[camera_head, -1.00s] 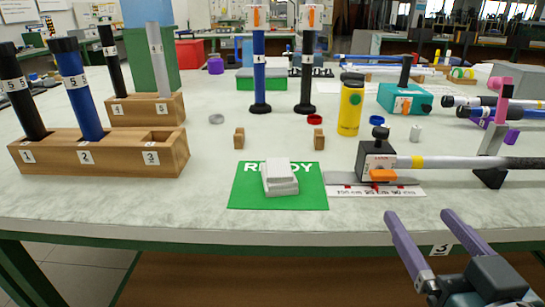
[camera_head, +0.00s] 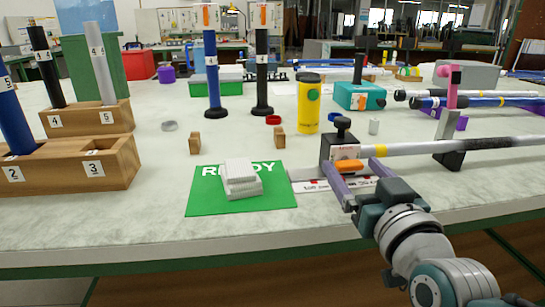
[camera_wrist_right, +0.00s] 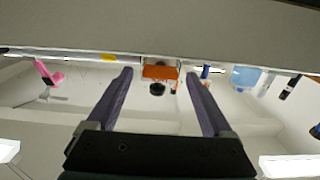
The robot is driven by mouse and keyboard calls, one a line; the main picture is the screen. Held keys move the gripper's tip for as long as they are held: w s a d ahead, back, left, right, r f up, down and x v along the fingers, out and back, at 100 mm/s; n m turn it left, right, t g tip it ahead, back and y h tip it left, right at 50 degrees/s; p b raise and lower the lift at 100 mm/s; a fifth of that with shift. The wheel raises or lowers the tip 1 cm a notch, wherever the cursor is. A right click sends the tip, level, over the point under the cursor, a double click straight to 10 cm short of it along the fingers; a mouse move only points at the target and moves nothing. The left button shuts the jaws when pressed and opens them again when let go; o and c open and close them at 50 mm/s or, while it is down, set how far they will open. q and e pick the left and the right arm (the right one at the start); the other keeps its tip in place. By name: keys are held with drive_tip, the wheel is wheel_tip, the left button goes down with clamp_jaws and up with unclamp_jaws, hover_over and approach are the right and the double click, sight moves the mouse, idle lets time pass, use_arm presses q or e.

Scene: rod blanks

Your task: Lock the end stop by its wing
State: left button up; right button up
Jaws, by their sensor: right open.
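The end stop (camera_head: 333,147) is a dark block with a black knob on top, at the near end of a pale rod (camera_head: 440,146) with a yellow band. Its orange wing (camera_head: 349,166) sticks out at the front and lies crosswise. My right gripper (camera_head: 352,168) is open, with its two purple fingers reaching to either side of the wing. In the right wrist view the wing (camera_wrist_right: 160,72) appears centred between the fingertips (camera_wrist_right: 159,75), with a gap on each side. I cannot tell whether the tips are beside it or just short. My left gripper is not in view.
A white scale strip (camera_head: 312,187) lies under the stop. A green READY mat (camera_head: 205,200) with white blocks (camera_head: 240,180) is to the left. A dark rod support (camera_head: 449,158) stands right. A yellow bottle (camera_head: 308,108) and a teal box (camera_head: 360,97) stand behind.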

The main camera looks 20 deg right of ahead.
drive_tip(key=shift+c, duration=0.2)
drive_tip(key=c, duration=0.3)
clamp_jaws()
